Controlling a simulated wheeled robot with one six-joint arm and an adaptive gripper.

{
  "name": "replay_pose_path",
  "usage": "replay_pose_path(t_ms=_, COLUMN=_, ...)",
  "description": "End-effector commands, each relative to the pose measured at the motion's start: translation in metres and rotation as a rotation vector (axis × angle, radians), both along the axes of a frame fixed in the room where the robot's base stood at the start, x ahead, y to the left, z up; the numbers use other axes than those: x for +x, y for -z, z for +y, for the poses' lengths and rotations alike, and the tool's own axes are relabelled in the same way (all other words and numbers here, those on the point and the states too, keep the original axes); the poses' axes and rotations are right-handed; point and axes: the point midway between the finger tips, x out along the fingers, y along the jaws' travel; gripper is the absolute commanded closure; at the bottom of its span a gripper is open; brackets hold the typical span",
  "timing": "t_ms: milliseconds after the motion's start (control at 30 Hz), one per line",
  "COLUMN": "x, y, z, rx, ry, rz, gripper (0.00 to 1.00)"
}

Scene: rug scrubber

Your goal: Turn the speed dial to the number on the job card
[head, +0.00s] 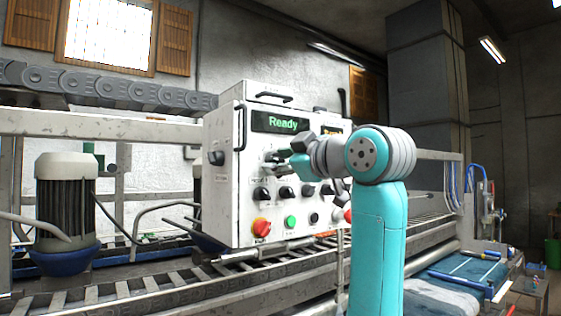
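The white control box (222,200) stands at the centre, with a green "Ready" display (283,123) at its top. Black knobs sit in a row below, among them one at the left (262,193) and one beside it (286,193). Their labels are too small to read, so I cannot tell which is the speed dial. No job card can be made out. My gripper (275,160) is at the panel front, above the left knobs and below the display. Its fingers are small and dark; I cannot tell their opening or contact. My wrist hides part of the panel's right side.
A red knob on yellow (261,228), a green button (291,222) and another black knob (314,218) form the lower row. A roller conveyor (190,296) runs below the box. A motor (66,195) stands left; a blue rug (470,268) lies right.

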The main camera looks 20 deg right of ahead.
Motion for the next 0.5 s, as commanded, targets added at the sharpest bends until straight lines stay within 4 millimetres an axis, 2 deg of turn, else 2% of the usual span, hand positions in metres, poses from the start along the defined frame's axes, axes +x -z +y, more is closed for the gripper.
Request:
replay_pose_path(t_ms=333, x=-0.001, y=0.0, z=0.0, rx=0.0, ry=0.0, rz=-0.001, gripper=0.41)
replay_pose_path(t_ms=500, x=-0.012, y=-0.001, z=-0.005, rx=0.0, ry=0.0, rz=-0.001, gripper=0.41)
